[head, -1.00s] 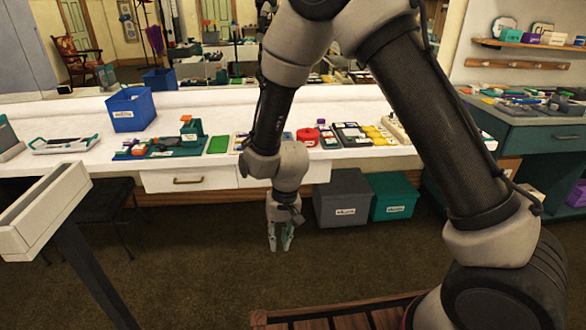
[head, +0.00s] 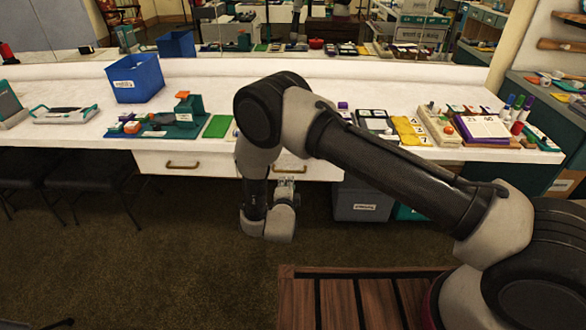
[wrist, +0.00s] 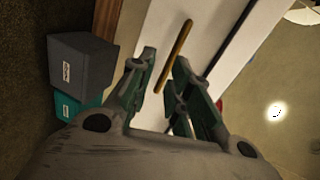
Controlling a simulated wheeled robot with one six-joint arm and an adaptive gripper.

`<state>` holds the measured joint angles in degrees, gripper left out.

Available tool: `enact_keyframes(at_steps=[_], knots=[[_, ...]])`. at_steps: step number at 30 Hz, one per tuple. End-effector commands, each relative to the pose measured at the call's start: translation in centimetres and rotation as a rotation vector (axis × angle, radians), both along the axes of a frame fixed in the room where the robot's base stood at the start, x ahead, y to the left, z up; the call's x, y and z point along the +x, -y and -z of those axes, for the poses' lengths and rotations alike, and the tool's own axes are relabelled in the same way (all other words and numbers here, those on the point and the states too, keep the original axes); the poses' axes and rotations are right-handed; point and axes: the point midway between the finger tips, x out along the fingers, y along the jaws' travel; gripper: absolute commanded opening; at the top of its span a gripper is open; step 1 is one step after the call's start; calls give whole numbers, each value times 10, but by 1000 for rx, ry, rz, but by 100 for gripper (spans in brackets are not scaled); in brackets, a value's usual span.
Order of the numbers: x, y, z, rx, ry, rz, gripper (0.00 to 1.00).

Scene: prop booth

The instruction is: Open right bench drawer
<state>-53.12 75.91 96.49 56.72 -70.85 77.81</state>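The white right bench drawer (head: 318,168) is under the bench top, and its front looks flush with the bench. Its brass bar handle (head: 290,169) shows just beyond my gripper (head: 285,184), and my arm hides part of the drawer. In the wrist view the handle (wrist: 181,45) runs slantwise across the white drawer front (wrist: 218,30). My gripper (wrist: 165,60) is open, with its two green-lined fingers apart. The near end of the handle appears between the fingers; I cannot tell whether they touch it.
The left bench drawer (head: 215,166) is shut. A dark grey box (head: 361,203) and a teal box (head: 408,213) stand under the bench right of my gripper. The bench top (head: 235,90) holds a blue bin (head: 134,78) and several trays. Carpet (head: 150,250) in front is clear.

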Motion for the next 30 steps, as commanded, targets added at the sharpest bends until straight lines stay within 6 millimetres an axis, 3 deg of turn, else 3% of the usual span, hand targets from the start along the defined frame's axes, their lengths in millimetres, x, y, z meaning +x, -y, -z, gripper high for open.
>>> enact_keyframes(at_steps=[3,7,18,30], knots=[[3,2,-13,67,58,24,19],[13,2,-11,96,59,32,19],[69,4,2,94,55,29,19],[80,4,4,91,55,28,19]])
